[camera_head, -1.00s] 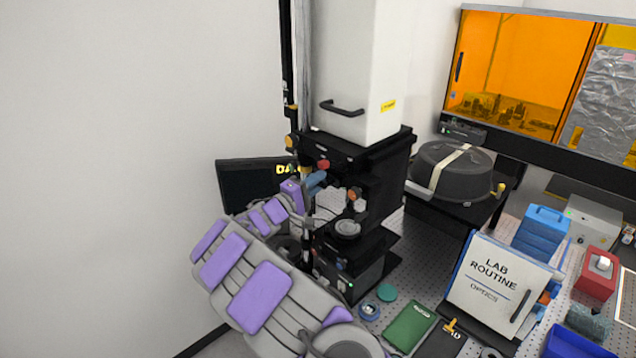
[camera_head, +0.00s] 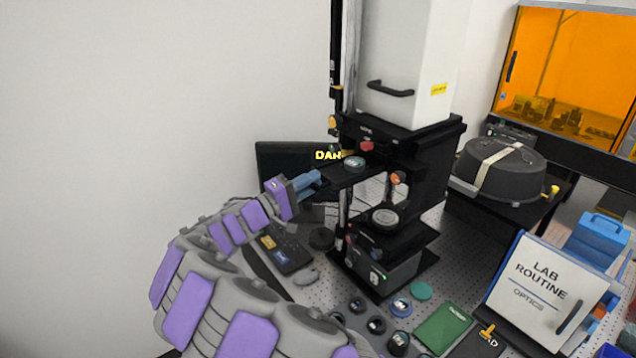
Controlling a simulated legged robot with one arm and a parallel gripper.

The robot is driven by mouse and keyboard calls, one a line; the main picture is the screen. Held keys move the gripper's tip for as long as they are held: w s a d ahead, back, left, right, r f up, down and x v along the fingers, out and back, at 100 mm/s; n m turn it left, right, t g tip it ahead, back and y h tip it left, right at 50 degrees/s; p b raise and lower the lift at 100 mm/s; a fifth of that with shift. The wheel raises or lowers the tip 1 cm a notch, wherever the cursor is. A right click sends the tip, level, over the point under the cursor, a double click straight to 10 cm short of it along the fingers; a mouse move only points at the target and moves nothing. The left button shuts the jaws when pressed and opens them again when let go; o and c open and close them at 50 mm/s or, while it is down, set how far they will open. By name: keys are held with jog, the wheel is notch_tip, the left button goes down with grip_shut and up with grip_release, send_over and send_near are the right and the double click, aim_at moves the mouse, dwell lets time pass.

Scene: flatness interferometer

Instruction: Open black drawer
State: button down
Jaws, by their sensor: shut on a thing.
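The black drawer (camera_head: 338,174) sticks out to the left from the upper black section of the interferometer (camera_head: 411,137). A round dark optic with a light label (camera_head: 354,162) lies on the drawer. My gripper (camera_head: 316,178), with blue fingers, is at the drawer's left end and shut on it. The fingertips are small in the head view, and the exact grip on the drawer's edge or handle is hard to see.
A monitor (camera_head: 283,165) stands behind my gripper. A keyboard (camera_head: 284,251), a mouse (camera_head: 306,276) and several small round optics lie on the perforated table below. A round stage (camera_head: 384,217) sits under the drawer level. White wall fills the left.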

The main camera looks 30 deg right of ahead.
jog(key=shift+a+f, duration=0.1)
jog(key=shift+f, duration=0.1)
jog(key=c, duration=1.3)
grip_release()
jog(key=shift+r, duration=0.1)
jog(key=b+v, duration=0.1)
jog(key=v, duration=1.6)
jog(key=shift+w+a, duration=0.15)
jog(key=shift+a, duration=0.05)
jog(key=shift+d, duration=0.1)
